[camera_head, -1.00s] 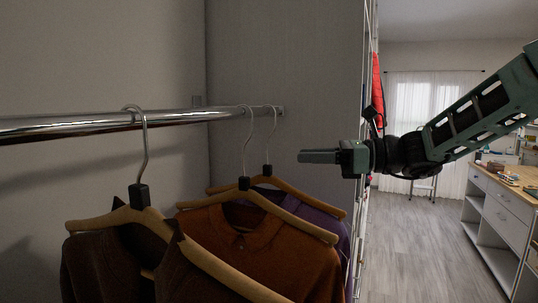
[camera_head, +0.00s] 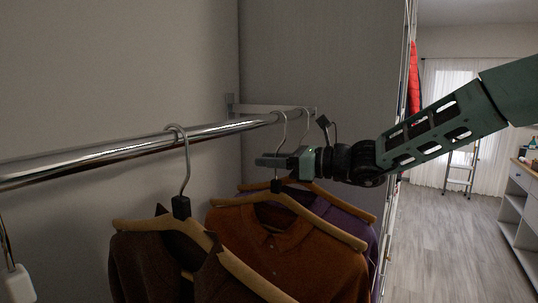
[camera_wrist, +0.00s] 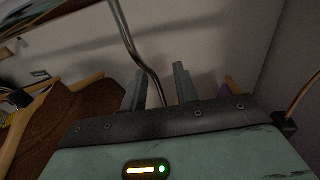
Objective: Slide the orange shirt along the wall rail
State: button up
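The orange shirt (camera_head: 290,262) hangs on a wooden hanger (camera_head: 318,228) from the chrome wall rail (camera_head: 220,130), between a dark brown shirt (camera_head: 150,265) and a purple shirt (camera_head: 345,222). In the head view, my gripper (camera_head: 268,160) is just below the rail, in line with the orange shirt's hanger hook (camera_head: 281,140) and covering part of it. In the wrist view, my gripper (camera_wrist: 158,82) has its two fingers apart. A metal hook wire (camera_wrist: 138,55) runs down between them; contact with the fingers cannot be told.
A grey side panel (camera_head: 320,60) closes off the rail's far end. The dark brown shirt's hook (camera_head: 186,165) stands nearer along the rail. A white hanger clip (camera_head: 17,284) shows at lower left. Open floor (camera_head: 450,240) lies to the right.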

jog(key=shift+w+a, duration=0.1)
jog(key=shift+a, duration=0.2)
grip_shut()
jog(key=s+a+b, duration=0.7)
jog(key=s+b, duration=0.1)
jog(key=s, duration=0.3)
dwell(1.0)
jog(key=shift+w+b, duration=0.1)
jog(key=shift+b, duration=0.25)
grip_release()
